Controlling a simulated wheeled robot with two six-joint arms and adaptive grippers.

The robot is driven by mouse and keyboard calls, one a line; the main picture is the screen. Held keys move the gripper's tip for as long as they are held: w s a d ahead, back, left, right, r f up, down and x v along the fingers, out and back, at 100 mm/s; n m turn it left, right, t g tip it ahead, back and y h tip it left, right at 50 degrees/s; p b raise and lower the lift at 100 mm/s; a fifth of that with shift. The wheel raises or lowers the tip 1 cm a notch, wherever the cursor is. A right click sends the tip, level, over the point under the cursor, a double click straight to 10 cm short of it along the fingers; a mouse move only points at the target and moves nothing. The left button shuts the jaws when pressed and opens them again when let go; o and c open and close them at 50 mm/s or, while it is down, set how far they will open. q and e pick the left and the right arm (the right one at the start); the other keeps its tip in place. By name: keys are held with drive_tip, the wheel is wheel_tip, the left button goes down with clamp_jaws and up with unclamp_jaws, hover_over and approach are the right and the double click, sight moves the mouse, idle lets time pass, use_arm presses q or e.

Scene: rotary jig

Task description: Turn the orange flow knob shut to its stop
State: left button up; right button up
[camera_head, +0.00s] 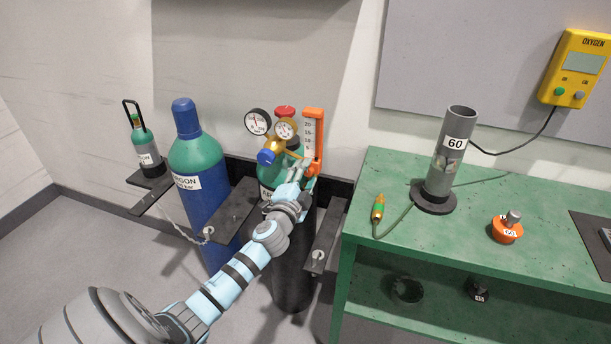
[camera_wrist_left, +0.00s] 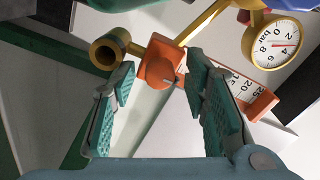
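The orange flow knob (camera_wrist_left: 160,66) shows in the left wrist view, with a small mark on its face. My left gripper (camera_wrist_left: 159,82) is open, with one teal-padded finger on each side of the knob. Gaps show between the knob and both pads. In the head view my left gripper (camera_head: 299,172) is at the foot of the orange-framed flowmeter (camera_head: 314,140), whose scale (camera_wrist_left: 243,88) also shows in the left wrist view. The knob cannot be made out in the head view, where the gripper covers that spot. My right gripper is in neither view.
A brass regulator with pressure gauges (camera_head: 258,121) and a blue knob (camera_head: 266,157) sits close left of the gripper. A brass outlet tube (camera_wrist_left: 106,52) is beside the orange knob. A blue cylinder (camera_head: 196,205) stands left; a green bench (camera_head: 450,240) stands right.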

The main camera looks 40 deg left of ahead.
use_arm(q)
drive_tip(key=shift+f+n+b, duration=0.15)
drive_tip(key=shift+n+b, duration=0.2)
drive_tip(key=shift+n, duration=0.25)
drive_tip(key=n+b, duration=0.1)
drive_tip(key=n, duration=0.2)
drive_tip(key=n+b, duration=0.1)
drive_tip(key=n, duration=0.1)
drive_tip(key=n+b, duration=0.2)
drive_tip(key=n, duration=0.1)
drive_tip(key=shift+f+n, duration=0.3)
drive_tip(key=p+v, duration=0.2)
drive_tip(key=v, duration=1.2)
drive_tip(key=s+a+f+g+p, duration=0.1)
drive_tip(key=s+f+g, duration=0.3)
drive_tip(key=f, duration=0.9)
drive_tip(key=s+a+f+m+g+h+p, duration=0.1)
drive_tip(key=s+f+g+p, duration=0.3)
drive_tip(key=f, duration=1)
drive_tip(key=shift+s+f+g+h, duration=0.3)
drive_tip(key=shift+s+g, duration=0.1)
drive_tip(key=shift+s, duration=0.7)
drive_tip(key=shift+r, duration=0.1)
